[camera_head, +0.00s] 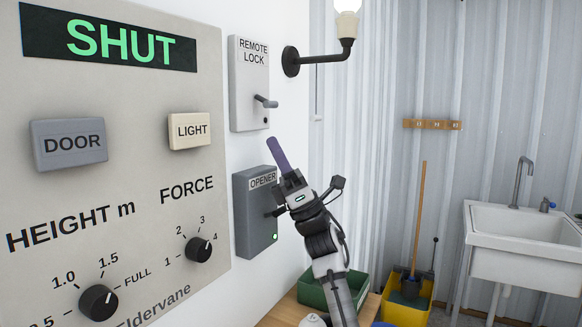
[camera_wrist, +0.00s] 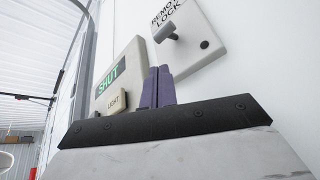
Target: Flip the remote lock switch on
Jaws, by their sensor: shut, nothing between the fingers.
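The remote lock (camera_head: 249,88) is a pale wall plate labelled "REMOTE LOCK", with a grey lever switch (camera_head: 265,102) sticking out of its middle and a small dark dot below the lever. In the wrist view the plate (camera_wrist: 208,50) is at the upper right, with its lever (camera_wrist: 165,31) near the plate's left side. My gripper (camera_head: 273,143) is shut and empty, its purple fingers pointing up, below the lever and apart from it. The shut fingers also show in the wrist view (camera_wrist: 159,86), below the lever. I cannot tell the lever's on or off state.
A large panel (camera_head: 130,170) with a green "SHUT" display, DOOR and LIGHT buttons and knobs is at the left. The grey opener box (camera_head: 250,225) is just below the remote lock, close beside my gripper. A lamp arm (camera_head: 320,57) projects at the upper right. A sink (camera_head: 520,240) stands farther right.

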